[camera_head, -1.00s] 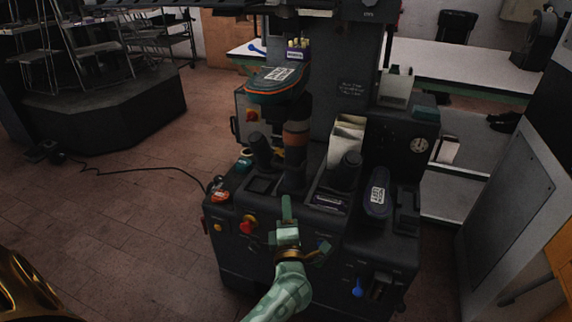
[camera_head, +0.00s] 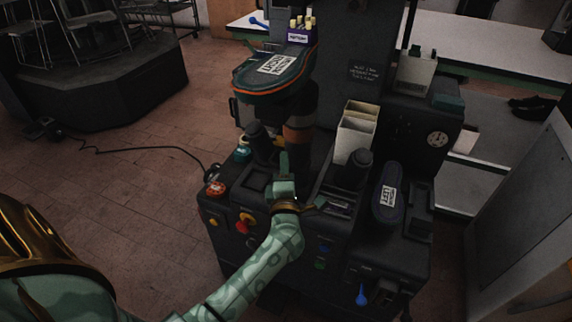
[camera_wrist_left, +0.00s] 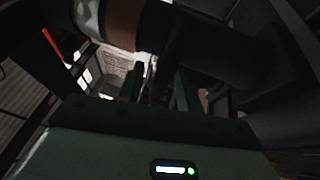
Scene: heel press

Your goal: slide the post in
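The post (camera_head: 299,132) is a dark upright column with a brown-orange band, standing in the press below a sole-shaped pad (camera_head: 275,72) with an orange edge and a white label. Its brown band and dark shaft also cross the top of the left wrist view (camera_wrist_left: 113,25). My left gripper (camera_head: 284,163) is in front of the post's lower part and hides some of it. In the wrist view its two green fingers (camera_wrist_left: 158,85) stand apart, with a dark shape seen between them. I cannot tell whether they touch the post. My right gripper is out of view.
The dark press (camera_head: 330,235) carries knobs, a red button (camera_head: 215,188), a dark knobbed handle (camera_head: 355,168) and cream holders (camera_head: 356,130). A second labelled pad (camera_head: 388,197) lies at its right. A gauge (camera_head: 437,139) is farther right. Floor at left is open, crossed by a cable.

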